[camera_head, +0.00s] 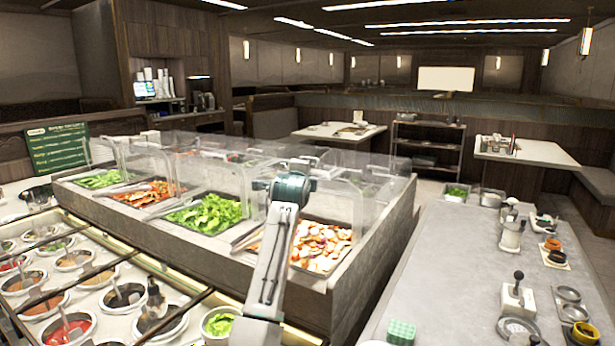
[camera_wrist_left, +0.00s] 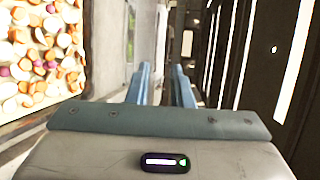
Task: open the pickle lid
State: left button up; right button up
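Sauce wells (camera_head: 75,260) sit in rows at the lower left of the head view, many holding sauces or chopped food. One near well (camera_head: 218,322) shows green contents. A dark upright object (camera_head: 152,300) stands over another near well. I cannot tell which part is the pickle lid. My left arm rises mid-picture in the head view, and its fingertips are hidden there. In the left wrist view my left gripper (camera_wrist_left: 160,85) has its two blue fingers apart, with nothing between them. Chopped white, orange and pink food (camera_wrist_left: 38,50) lies at left there. My right gripper is not in view.
A salad bar (camera_head: 395,240) with clear guards (camera_head: 340,195) and food trays stands beyond my arm. A grey counter (camera_head: 440,255) runs along the right, holding a green block (camera_head: 401,332), a dispenser (camera_head: 516,297) and small pots. A green menu board (camera_head: 57,148) is at left.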

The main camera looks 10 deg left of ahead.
pick_arm(q)
jog(key=w+p, duration=0.1)
jog(key=w, duration=0.1)
jog(key=w+p, duration=0.1)
jog(key=w, duration=0.2)
jog(key=w+f+p, duration=0.1)
jog(key=w, duration=0.2)
jog(key=shift+a, duration=0.25)
jog(key=shift+w+f, duration=0.15)
jog(key=shift+w, duration=0.5)
jog(key=shift+w+f, duration=0.15)
jog(key=shift+w, duration=0.45)
grip_shut()
